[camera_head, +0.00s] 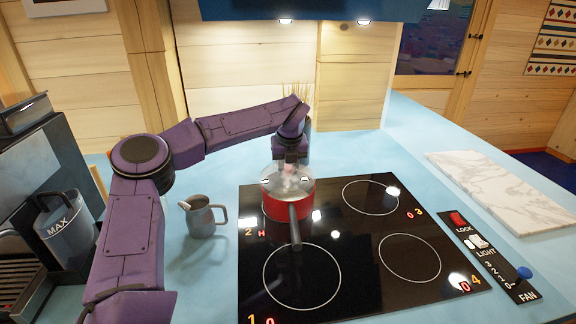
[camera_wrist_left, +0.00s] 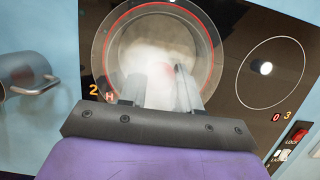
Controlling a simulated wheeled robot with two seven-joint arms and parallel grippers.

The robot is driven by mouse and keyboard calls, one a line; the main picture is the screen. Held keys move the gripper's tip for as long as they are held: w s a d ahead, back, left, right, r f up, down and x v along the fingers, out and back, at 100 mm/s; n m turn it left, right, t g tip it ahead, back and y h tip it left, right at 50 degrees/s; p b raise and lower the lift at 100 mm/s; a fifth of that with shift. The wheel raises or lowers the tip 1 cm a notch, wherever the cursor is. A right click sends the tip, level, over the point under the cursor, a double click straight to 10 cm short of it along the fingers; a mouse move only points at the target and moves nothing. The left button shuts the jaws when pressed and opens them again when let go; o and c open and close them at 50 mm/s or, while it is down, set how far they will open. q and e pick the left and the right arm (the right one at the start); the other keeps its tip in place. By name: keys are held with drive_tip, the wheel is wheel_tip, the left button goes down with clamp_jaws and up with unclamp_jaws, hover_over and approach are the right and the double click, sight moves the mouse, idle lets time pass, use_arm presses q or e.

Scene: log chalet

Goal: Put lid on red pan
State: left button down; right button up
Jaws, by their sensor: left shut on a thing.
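The red pan (camera_head: 301,207) stands on the back-left ring of the black hob, its dark handle pointing toward the front. In the left wrist view the pan's red rim (camera_wrist_left: 101,62) rings a clear, whitish glass lid (camera_wrist_left: 150,35). The lid (camera_head: 272,184) also shows over the pan's mouth in the head view. My left gripper (camera_head: 291,167) comes down from above and is shut on the lid's knob, which looks blurred and reddish between the fingers (camera_wrist_left: 160,84). I cannot tell whether the lid touches the rim or hovers just above it. My right gripper is out of view.
The black hob (camera_head: 346,250) has three other empty rings. A grey mug (camera_head: 200,218) stands left of it, beside my left arm. A coffee machine (camera_head: 62,215) is at the far left. A marble board (camera_head: 505,190) lies at the right. A control panel (camera_head: 490,255) borders the hob.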

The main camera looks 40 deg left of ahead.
use_arm(q)
drive_tip(key=shift+s+f, duration=0.1)
drive_tip(key=shift+f, duration=0.5)
drive_tip(key=shift+d+f+b, duration=0.1)
drive_tip(key=shift+f+b, duration=0.05)
drive_tip(key=shift+b, duration=0.15)
drive_tip(key=shift+w+f, duration=0.1)
drive_tip(key=shift+w, duration=0.25)
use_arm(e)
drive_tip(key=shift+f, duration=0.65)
use_arm(q)
drive_tip(key=shift+s, duration=0.25)
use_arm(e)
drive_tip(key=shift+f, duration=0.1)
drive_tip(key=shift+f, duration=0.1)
use_arm(q)
drive_tip(key=shift+f, duration=0.25)
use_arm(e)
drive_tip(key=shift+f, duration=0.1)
